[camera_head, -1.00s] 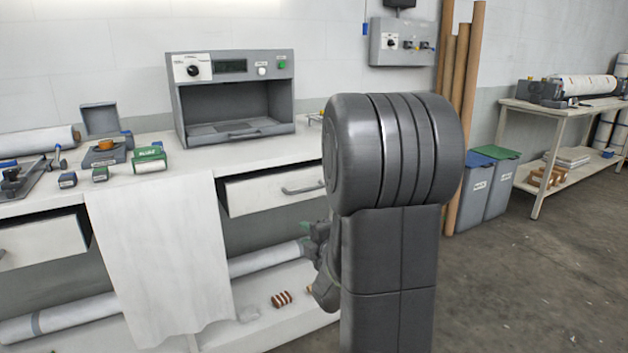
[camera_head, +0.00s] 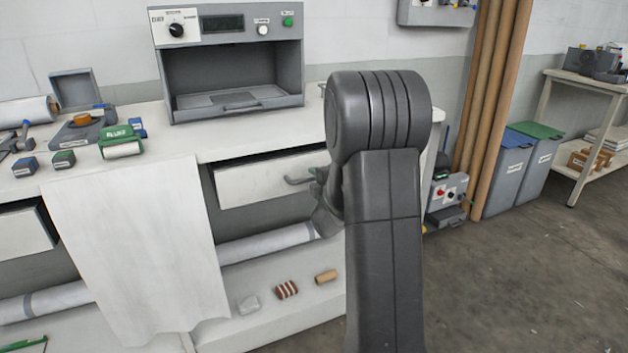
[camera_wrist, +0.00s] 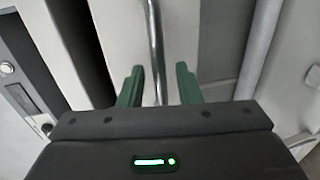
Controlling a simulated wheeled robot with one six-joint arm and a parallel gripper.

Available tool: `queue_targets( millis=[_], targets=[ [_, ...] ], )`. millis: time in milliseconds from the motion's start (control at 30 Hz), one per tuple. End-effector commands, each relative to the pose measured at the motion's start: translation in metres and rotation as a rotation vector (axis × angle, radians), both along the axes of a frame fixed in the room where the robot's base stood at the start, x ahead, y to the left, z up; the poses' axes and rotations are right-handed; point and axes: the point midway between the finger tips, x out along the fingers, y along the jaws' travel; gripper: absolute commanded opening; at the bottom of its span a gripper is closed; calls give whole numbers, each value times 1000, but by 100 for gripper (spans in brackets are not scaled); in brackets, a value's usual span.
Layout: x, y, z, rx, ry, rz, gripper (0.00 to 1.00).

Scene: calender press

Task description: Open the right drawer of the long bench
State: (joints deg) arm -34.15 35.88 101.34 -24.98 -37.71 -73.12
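The long bench (camera_head: 185,125) has a right drawer (camera_head: 262,182) with a pale front. A dark gap shows along its top edge, and it also shows in the wrist view (camera_wrist: 121,35). Its metal bar handle (camera_head: 297,181) is partly hidden behind my arm in the head view. In the wrist view the handle (camera_wrist: 154,45) runs between the two green fingers of my gripper (camera_wrist: 158,82). The fingers are apart, with space on both sides of the bar. In the head view my gripper (camera_head: 318,185) is at the handle's right part, mostly hidden by my arm.
A white cloth (camera_head: 135,245) hangs over the bench front left of the drawer. A grey oven-like unit (camera_head: 228,65) stands on top. A pale roll (camera_head: 265,243) and small items lie on the lower shelf. Bins (camera_head: 505,170) and cardboard tubes (camera_head: 497,110) stand right; open floor lies in front.

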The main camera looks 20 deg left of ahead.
Motion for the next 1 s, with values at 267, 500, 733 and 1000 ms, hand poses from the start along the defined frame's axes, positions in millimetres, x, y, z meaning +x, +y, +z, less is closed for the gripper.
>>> queue_targets(
  millis=[267,500,733,1000],
  targets=[
    [8,10,-2,0,0,0,31],
    [8,10,-3,0,0,0,19],
    [8,10,-2,0,0,0,0],
    [7,8,-4,-1,-1,0,0]
  ],
)
